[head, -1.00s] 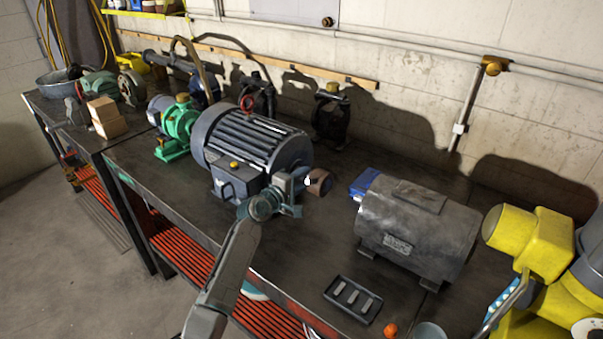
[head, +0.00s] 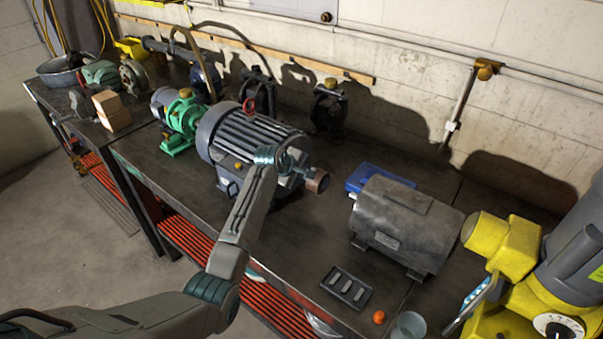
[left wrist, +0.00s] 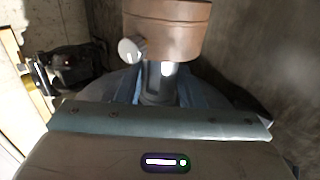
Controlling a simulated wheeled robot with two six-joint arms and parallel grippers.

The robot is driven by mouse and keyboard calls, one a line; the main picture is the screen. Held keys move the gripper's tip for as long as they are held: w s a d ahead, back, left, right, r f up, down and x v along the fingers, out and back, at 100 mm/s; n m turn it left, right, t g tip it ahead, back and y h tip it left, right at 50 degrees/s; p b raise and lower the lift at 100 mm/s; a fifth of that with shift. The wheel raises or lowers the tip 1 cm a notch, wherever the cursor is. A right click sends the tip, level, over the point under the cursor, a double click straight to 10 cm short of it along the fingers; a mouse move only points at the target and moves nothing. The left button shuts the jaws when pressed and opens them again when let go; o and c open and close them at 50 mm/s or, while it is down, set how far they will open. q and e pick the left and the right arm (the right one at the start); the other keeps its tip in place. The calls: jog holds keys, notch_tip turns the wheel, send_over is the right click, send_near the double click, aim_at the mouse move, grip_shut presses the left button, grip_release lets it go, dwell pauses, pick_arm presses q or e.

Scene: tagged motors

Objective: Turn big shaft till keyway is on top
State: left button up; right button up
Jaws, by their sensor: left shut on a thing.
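The big motor (head: 240,140) is dark grey and ribbed and sits mid-bench, its shaft end facing right. The shaft carries a brown collar (head: 317,180) at its tip. My left gripper (head: 293,168) is at this end, between motor face and collar, its arm coming up from the front. In the left wrist view the collar (left wrist: 170,28) with a silver knob (left wrist: 131,50) is at the top. Below it the grey big shaft (left wrist: 160,82) shows between the bluish fingers, which are shut on it. I cannot make out the keyway. My right gripper is not in view.
A smaller grey motor (head: 400,225) stands to the right beside a blue object (head: 365,178). In front are a black tray (head: 346,288), an orange ball (head: 379,317) and a cup (head: 409,325). A green pump (head: 182,120) is left. A yellow machine (head: 510,245) stands far right.

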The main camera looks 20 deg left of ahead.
pick_arm(q)
jog(key=shift+w+d+r+g+y, duration=0.15)
jog(key=shift+g+y, duration=0.15)
jog(key=shift+g, duration=0.45)
jog(key=shift+w+a+g+y, duration=0.1)
jog(key=shift+g+y, duration=0.2)
jog(key=shift+g, duration=0.45)
jog(key=o, duration=1)
